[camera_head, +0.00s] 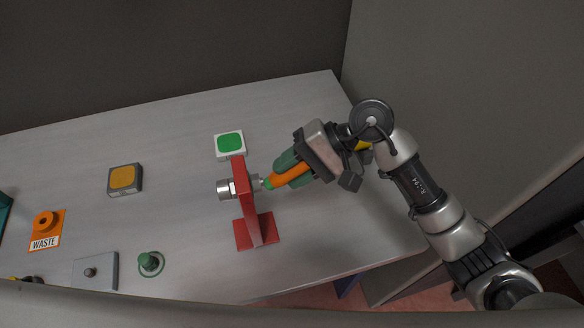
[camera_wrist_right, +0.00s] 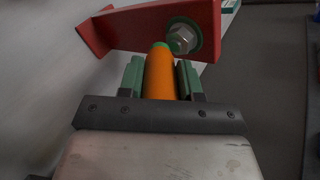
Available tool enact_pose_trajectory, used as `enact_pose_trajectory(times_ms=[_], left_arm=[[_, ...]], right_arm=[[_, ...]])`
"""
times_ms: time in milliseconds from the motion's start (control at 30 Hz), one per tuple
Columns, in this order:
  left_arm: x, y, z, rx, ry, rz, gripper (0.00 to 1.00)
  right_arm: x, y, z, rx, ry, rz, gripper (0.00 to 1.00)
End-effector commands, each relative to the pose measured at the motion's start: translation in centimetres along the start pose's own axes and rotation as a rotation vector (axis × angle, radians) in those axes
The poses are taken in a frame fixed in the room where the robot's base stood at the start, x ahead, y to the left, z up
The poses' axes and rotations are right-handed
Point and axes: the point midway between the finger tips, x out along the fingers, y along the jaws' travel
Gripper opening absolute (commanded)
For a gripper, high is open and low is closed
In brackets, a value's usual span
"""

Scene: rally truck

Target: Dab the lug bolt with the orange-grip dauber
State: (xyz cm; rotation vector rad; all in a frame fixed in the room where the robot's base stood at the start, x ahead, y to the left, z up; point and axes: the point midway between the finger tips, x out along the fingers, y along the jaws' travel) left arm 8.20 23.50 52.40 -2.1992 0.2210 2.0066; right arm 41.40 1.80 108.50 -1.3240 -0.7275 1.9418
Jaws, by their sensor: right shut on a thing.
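The lug bolt is a silver hex head (camera_wrist_right: 182,38) on a red upright bracket (camera_head: 246,205), with a green ring around it in the wrist view. In the head view, silver metal (camera_head: 224,189) also sticks out on the bracket's left side. My right gripper (camera_head: 289,172) is shut on the orange-grip dauber (camera_wrist_right: 160,78), to the right of the bracket. The dauber's green tip (camera_wrist_right: 161,46) points at the bracket and appears close beside the bolt head. I cannot tell whether they touch. My left gripper is not in view.
On the grey table (camera_head: 170,215) stand a green-topped block (camera_head: 230,146), an orange-topped block (camera_head: 124,179), an orange WASTE piece (camera_head: 46,230), a grey plate with a knob (camera_head: 95,271) and a green knob (camera_head: 150,263). The back of the table is clear.

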Motion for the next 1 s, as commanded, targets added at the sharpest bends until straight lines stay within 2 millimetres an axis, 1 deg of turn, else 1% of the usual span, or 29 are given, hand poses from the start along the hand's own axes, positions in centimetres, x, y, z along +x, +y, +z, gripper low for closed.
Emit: enact_pose_trajectory(times_ms=[33,100,400,567,733,933,1000], left_arm=[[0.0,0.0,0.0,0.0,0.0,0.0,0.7],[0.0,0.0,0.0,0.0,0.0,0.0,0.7],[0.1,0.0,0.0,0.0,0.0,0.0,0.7],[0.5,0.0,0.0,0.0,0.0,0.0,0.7],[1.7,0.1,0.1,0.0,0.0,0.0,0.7],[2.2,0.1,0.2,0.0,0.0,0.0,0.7],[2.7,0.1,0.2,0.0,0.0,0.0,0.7]], right_arm=[[-0.4,-0.8,0.3,-0.011,-0.001,-0.009,0.07],[-0.8,-1.3,0.6,-0.012,-0.001,-0.01,0.07],[-2.0,-2.8,1.4,-0.009,-0.003,-0.009,0.07],[-2.0,-2.8,1.4,-0.007,-0.003,-0.008,0.07],[-1.8,-2.7,1.3,-0.009,-0.001,-0.007,0.07],[-1.7,-2.6,1.3,-0.006,-0.003,-0.007,0.07],[-1.5,-2.4,1.2,-0.006,-0.003,-0.007,0.07]])
